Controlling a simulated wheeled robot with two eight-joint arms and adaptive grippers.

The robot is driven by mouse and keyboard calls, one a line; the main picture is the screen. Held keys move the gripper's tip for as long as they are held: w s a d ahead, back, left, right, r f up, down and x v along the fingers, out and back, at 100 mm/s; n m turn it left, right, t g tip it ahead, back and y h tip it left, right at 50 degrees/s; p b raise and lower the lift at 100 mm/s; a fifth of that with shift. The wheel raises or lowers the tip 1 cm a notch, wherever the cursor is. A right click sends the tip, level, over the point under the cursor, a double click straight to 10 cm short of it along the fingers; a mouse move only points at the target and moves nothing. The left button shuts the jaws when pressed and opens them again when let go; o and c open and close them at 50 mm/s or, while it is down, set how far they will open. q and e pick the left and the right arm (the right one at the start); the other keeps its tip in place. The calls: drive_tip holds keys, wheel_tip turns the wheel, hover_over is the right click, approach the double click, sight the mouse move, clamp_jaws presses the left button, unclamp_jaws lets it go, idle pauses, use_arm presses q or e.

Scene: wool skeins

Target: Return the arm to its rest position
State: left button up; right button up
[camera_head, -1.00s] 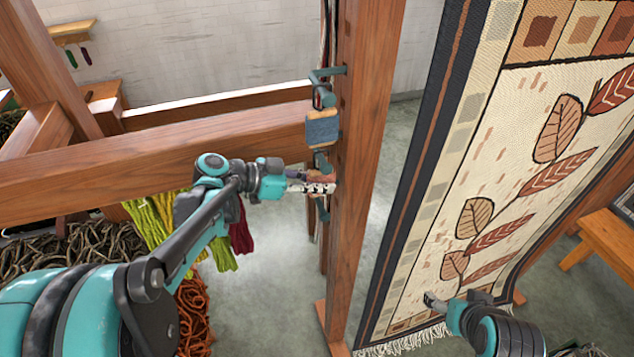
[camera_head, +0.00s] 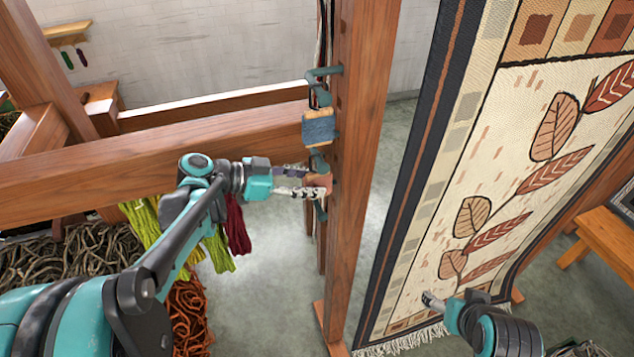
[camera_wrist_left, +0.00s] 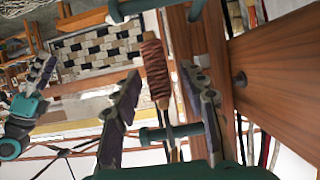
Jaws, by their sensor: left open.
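My left gripper (camera_head: 303,182) is open and empty in the head view. Its fingertips are just left of the wooden post (camera_head: 358,170), close to a reddish-brown wound skein (camera_head: 320,184) on a peg there. In the left wrist view this skein (camera_wrist_left: 155,70) stands beyond the gap between the two open fingers (camera_wrist_left: 163,100); I see no finger pressing on it. My right gripper (camera_head: 432,300) is at the lower right, in front of the hanging rug; its jaw opening is too small to judge.
A blue skein (camera_head: 320,127) sits on a peg above. A wooden beam (camera_head: 150,170) runs behind my left arm. Yellow-green skeins (camera_head: 145,222) and a dark red skein (camera_head: 236,225) hang below it. A leaf-patterned rug (camera_head: 510,150) hangs at right. Grey floor (camera_head: 265,300) is clear between.

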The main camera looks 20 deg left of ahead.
use_arm(q)
drive_tip(key=v, duration=1)
drive_tip(key=s+d+f+n+g+y+b, duration=0.1)
drive_tip(key=s+d+f+n+y+b, duration=0.15)
drive_tip(key=f+b, duration=0.4)
drive_tip(key=s+d+f+n+g+y+b, duration=0.1)
drive_tip(key=d+f+b, duration=0.2)
drive_tip(key=f, duration=0.6)
drive_tip(key=s+d+f+n+y+b, duration=0.2)
drive_tip(key=f+b, duration=0.3)
drive_tip(key=f, duration=0.3)
drive_tip(key=s+f+n+y+b, duration=0.2)
drive_tip(key=f+b, duration=0.5)
drive_tip(key=f, duration=0.3)
drive_tip(key=s+f+n+t+y+b, duration=0.1)
drive_tip(key=s+f+n+y+b, duration=0.2)
drive_tip(key=f+b, duration=0.5)
wheel_tip(320, 180, down, 2)
drive_tip(key=shift+a+f+n+t+y, duration=0.15)
drive_tip(key=shift+a+n+t+y, duration=0.15)
drive_tip(key=shift+a+n+y, duration=0.1)
drive_tip(key=shift+s, duration=0.1)
